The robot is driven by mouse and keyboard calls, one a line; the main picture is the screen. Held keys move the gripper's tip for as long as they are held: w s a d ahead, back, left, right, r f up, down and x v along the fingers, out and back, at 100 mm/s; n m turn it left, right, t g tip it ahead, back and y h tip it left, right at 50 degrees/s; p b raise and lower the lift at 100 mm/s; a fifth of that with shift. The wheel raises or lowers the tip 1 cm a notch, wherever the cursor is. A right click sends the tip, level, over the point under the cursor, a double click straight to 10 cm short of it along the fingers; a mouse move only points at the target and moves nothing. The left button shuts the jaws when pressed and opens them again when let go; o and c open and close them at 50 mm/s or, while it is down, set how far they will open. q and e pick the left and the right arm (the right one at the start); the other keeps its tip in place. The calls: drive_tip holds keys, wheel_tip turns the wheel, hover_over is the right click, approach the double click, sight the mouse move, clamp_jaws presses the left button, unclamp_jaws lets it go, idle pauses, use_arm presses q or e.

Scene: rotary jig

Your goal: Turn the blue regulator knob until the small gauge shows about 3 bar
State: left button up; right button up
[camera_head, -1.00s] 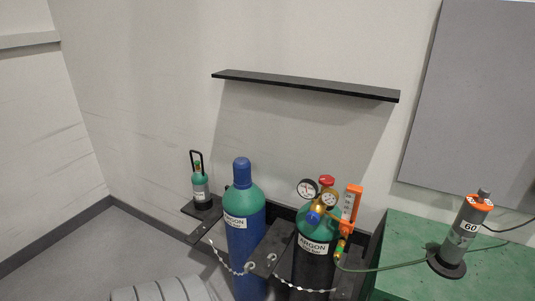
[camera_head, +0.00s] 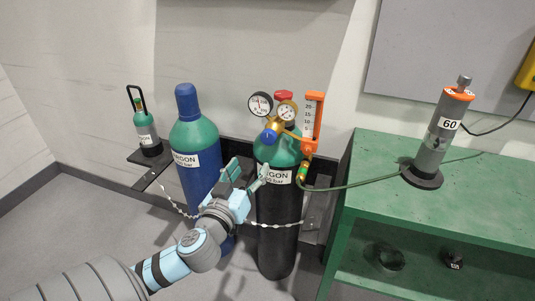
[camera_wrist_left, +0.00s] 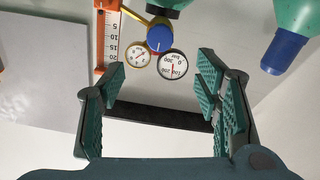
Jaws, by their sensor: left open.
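The blue regulator knob (camera_head: 268,137) sits on the brass regulator (camera_head: 276,124) atop the black and green argon cylinder (camera_head: 279,213). It also shows in the left wrist view (camera_wrist_left: 160,38), upside down, above and between the fingers. The small gauge (camera_head: 287,110) is at the regulator's right and the larger gauge (camera_head: 260,104) at its left; the small gauge's reading is too small to tell. My left gripper (camera_head: 250,172) is open and empty, below and left of the knob, apart from it. My right gripper is not in view.
A blue cylinder (camera_head: 200,185) stands left. A chain (camera_head: 280,225) crosses the argon cylinder.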

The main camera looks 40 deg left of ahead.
sight(267, 139)
use_arm(q)
drive_tip(key=x, duration=1.4)
drive_tip(key=shift+s, duration=0.1)
drive_tip(key=shift+c, duration=0.3)
drive_tip(key=c, duration=1.1)
